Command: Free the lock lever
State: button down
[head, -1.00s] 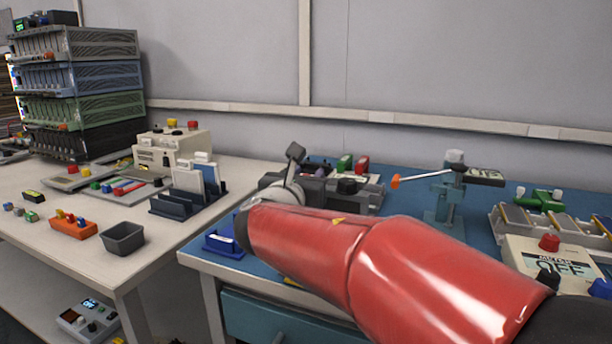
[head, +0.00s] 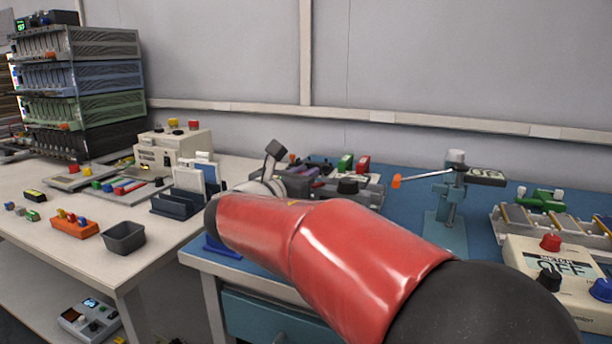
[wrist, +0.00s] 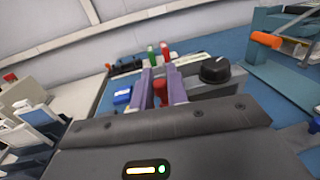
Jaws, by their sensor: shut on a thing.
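My gripper (wrist: 161,90) shows in the wrist view as two purple fingers closed on a small red part (wrist: 160,93). This red part may be the lock lever; its lower end is hidden behind my gripper body. The part stands beside a grey fixture (wrist: 196,84) with a black knob (wrist: 215,69). In the head view the same fixture's black knob (head: 347,186) shows just right of my gripper (head: 305,172). My red arm hides the front of the fixture there, and the red part cannot be made out.
An orange-tipped lever press (head: 452,195) stands right of the fixture. Green (head: 345,164) and red (head: 362,165) posts stand behind it. A meter box (head: 555,262) sits at the front right. Blue bench top (head: 405,215) is clear between fixture and press.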

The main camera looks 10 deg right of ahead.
jog(key=w+m+g+h, duration=0.1)
jog(key=m+g, duration=0.2)
jog(key=g, duration=0.2)
jog(key=w+m+g+h, duration=0.1)
jog(key=m+g+h, duration=0.1)
jog(key=m+g, duration=0.2)
jog(key=w+m+g+h, duration=0.2)
jog(key=m+g, duration=0.2)
jog(key=g, duration=0.2)
jog(key=shift+w+d+g, duration=0.1)
jog(key=shift+d+g, duration=0.1)
jog(key=shift+g, duration=0.5)
jog(key=c, duration=1.4)
grip_release()
jog(key=shift+c, duration=0.2)
